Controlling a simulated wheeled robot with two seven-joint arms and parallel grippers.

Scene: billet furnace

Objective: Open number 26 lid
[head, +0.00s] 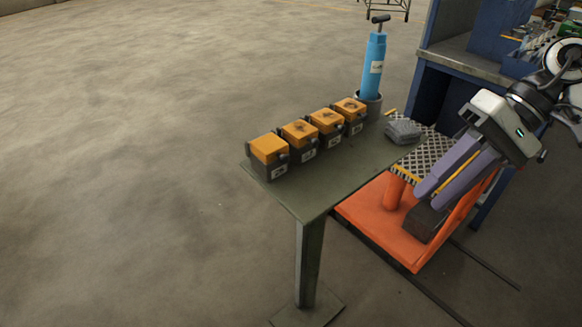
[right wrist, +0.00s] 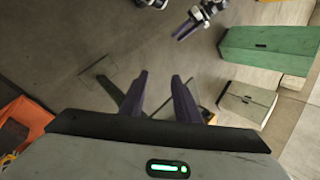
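Several dark boxes with orange lids stand in a row on a narrow green table (head: 310,200) in the head view: a nearest box (head: 269,157), a second box (head: 300,141), a third box (head: 326,128) and a farthest box (head: 350,114). All lids look shut. Each has a small white label on its front, too small to read surely, so I cannot tell which is number 26. My right gripper (head: 428,201) is open and empty, right of the table and apart from the boxes. My left gripper (right wrist: 188,28) appears small at the top of the right wrist view; its opening is unclear.
A blue cylinder with a T-handle (head: 374,68) stands in a cup behind the boxes. A grey folded cloth (head: 403,131) lies at the table's right edge. An orange platform (head: 375,222) and a blue workbench (head: 465,62) are to the right. Open floor lies left.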

